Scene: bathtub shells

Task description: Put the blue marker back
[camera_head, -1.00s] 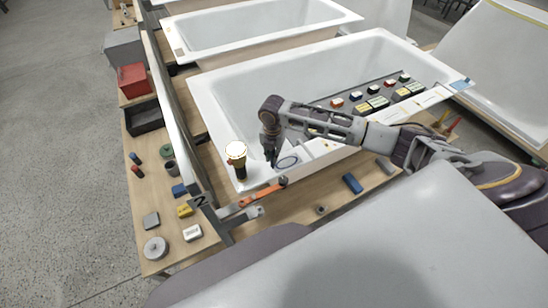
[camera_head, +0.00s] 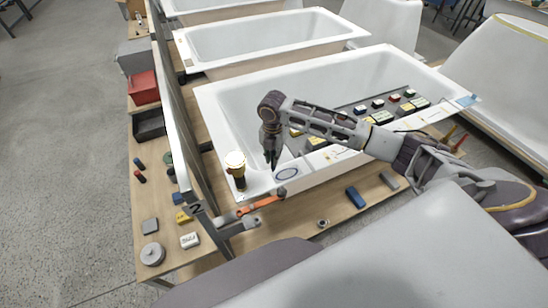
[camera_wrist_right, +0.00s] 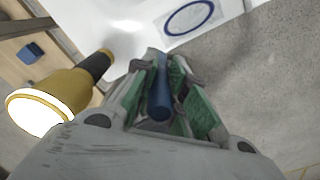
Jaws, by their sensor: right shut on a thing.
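My right gripper (camera_head: 271,160) is shut on the blue marker (camera_wrist_right: 158,95), which shows as a dark blue rod between the green finger pads in the right wrist view. In the head view the marker is hard to make out among the fingers. The gripper points down over the near left corner of the front bathtub (camera_head: 212,110). A blue ring drawn on a white patch (camera_head: 287,173) lies on the rim just right of the fingertips; it also shows in the wrist view (camera_wrist_right: 190,17). My left gripper is not in view.
A lit yellow flashlight (camera_head: 237,172) stands on the rim left of the gripper. An orange-handled tool (camera_head: 262,203) lies near the front edge. A blue block (camera_head: 355,197) lies on the wooden bench.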

